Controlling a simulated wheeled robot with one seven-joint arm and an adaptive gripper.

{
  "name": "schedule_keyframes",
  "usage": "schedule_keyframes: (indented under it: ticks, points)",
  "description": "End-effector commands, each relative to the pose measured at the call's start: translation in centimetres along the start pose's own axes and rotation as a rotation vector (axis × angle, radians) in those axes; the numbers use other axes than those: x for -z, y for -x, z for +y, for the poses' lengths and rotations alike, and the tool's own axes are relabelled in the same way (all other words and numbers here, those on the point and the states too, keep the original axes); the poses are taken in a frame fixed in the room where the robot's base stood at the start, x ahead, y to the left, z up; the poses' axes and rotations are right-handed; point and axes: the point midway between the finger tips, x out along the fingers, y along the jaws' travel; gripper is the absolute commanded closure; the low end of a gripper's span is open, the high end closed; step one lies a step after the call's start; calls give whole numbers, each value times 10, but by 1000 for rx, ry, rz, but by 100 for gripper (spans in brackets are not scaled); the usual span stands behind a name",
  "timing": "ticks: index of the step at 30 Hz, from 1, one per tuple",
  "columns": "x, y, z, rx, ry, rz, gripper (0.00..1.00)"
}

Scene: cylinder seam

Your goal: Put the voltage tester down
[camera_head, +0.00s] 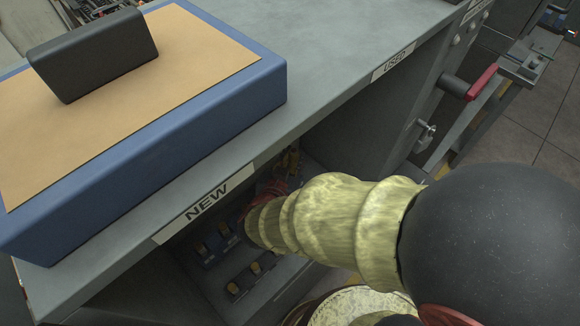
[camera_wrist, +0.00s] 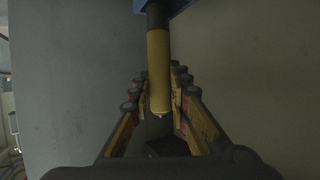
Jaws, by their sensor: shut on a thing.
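The voltage tester (camera_wrist: 158,58) shows in the wrist view as a yellow cylinder with a dark upper part and a small pale tip at its lower end. I take this to be the tester. My gripper (camera_wrist: 161,92) is shut on it, one finger on each side. In the head view my arm reaches into the open space below the counter's NEW label (camera_head: 207,200). My gripper (camera_head: 280,178) is mostly hidden there behind the arm and the counter edge, and I cannot make out the tester in that view.
Dark blocks with orange tops (camera_head: 237,287) sit on the lower shelf. A blue box (camera_head: 190,128) with a tan top and a black block (camera_head: 95,55) stands on the grey counter (camera_head: 330,45). A red-handled lever (camera_head: 470,84) projects at the right. A blue part (camera_wrist: 172,8) borders the wrist view's top.

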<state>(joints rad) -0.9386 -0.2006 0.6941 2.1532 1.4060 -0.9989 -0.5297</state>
Motion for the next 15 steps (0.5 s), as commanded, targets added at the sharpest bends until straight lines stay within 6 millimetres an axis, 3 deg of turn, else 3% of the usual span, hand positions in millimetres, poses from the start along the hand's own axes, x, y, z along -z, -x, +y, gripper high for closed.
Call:
schedule_keyframes:
  ticks: [5,11,15]
  points:
    - [-9,-5,-8,0,2,0,100]
    - [-35,-18,-9,0,3,0,100]
    - [-37,-19,-9,1,0,1,100]
